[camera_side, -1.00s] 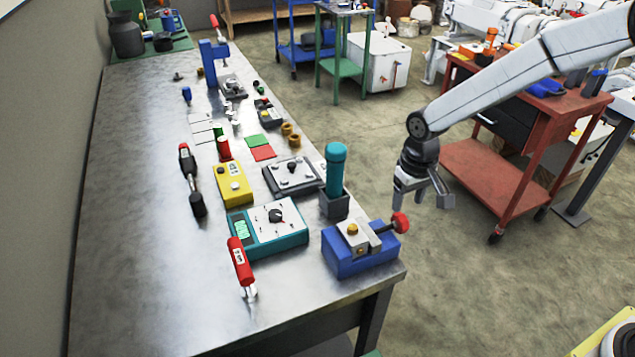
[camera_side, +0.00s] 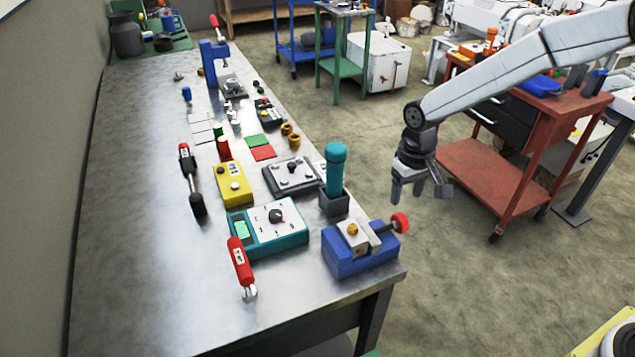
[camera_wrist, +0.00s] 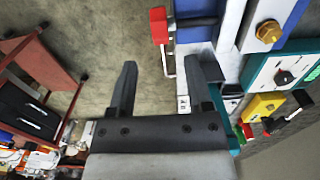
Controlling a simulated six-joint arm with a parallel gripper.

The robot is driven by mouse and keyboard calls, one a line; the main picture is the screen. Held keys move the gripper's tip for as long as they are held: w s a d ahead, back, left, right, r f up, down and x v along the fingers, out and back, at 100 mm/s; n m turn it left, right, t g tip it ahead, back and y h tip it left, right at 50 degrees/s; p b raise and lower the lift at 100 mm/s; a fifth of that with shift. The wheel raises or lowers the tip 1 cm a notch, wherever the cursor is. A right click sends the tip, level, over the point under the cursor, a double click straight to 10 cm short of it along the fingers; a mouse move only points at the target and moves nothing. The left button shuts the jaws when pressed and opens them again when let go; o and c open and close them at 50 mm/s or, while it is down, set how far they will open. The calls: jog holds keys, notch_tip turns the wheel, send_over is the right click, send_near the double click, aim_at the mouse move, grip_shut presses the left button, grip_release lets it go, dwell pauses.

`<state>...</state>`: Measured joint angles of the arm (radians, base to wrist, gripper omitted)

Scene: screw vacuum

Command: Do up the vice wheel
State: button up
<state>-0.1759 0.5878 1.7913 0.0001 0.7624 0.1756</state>
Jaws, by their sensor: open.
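The blue vice (camera_side: 362,250) stands at the near right corner of the workbench, with grey jaws and a brass-coloured piece on top. Its red wheel (camera_side: 401,222) sits on a short shaft on the right side, out over the bench edge. My gripper (camera_side: 420,195) is open and empty, above and a little behind the wheel, apart from it. In the wrist view the red wheel (camera_wrist: 159,25) lies beyond the fingertips, near the top middle. The two dark fingers of my gripper (camera_wrist: 165,75) are spread, with floor and bench edge between them.
A teal-handled tool (camera_side: 336,170) stands upright in a grey holder just behind the vice. A teal meter (camera_side: 268,228), a yellow box (camera_side: 233,183) and a red-handled tool (camera_side: 240,262) lie left of it. A red cart (camera_side: 495,185) stands right; floor between is clear.

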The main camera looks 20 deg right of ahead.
aim_at(402, 216)
jog(key=shift+f, duration=3.8)
grip_shut()
